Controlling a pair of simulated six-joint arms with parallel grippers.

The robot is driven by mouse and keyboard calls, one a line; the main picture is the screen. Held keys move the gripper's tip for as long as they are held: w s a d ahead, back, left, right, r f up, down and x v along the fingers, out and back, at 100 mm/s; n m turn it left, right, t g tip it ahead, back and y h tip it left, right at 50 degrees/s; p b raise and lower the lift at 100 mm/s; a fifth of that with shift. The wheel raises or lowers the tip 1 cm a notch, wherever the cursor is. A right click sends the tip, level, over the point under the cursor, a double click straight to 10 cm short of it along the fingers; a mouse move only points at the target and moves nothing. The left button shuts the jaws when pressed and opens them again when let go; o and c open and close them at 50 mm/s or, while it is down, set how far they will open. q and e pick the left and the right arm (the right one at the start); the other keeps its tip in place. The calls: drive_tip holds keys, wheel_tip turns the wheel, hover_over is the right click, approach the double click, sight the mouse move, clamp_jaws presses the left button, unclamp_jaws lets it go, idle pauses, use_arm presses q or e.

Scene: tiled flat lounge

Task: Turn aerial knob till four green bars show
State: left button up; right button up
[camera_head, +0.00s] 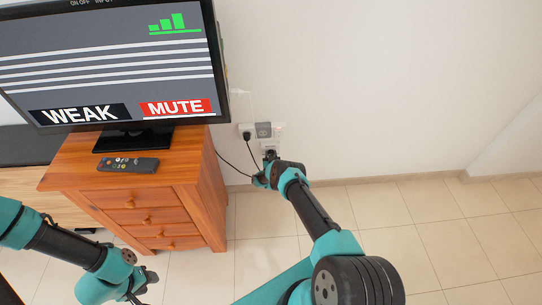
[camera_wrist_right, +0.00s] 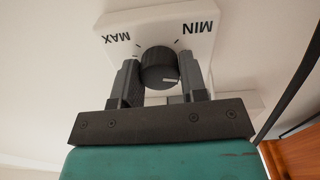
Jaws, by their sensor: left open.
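The aerial knob (camera_wrist_right: 160,66) is a dark round dial on a white wall plate (camera_wrist_right: 118,22). The TV screen (camera_head: 100,70) shows three rising green bars (camera_head: 168,23) over a green line, with WEAK and a red MUTE label. My left gripper (camera_head: 145,285) is open and empty, low at the left.
The TV stands on a wooden drawer cabinet (camera_head: 190,178) with a remote (camera_head: 128,165) on top. A wall socket with plugs (camera_head: 247,132) and cables is just above left of the knob plate. The tiled floor (camera_head: 440,225) at right is clear.

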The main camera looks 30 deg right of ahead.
drive_tip(key=o, duration=0.4)
drive_tip(key=shift+s, duration=0.1)
drive_tip(key=v, duration=1.7)
drive_tip(key=shift+a, duration=0.15)
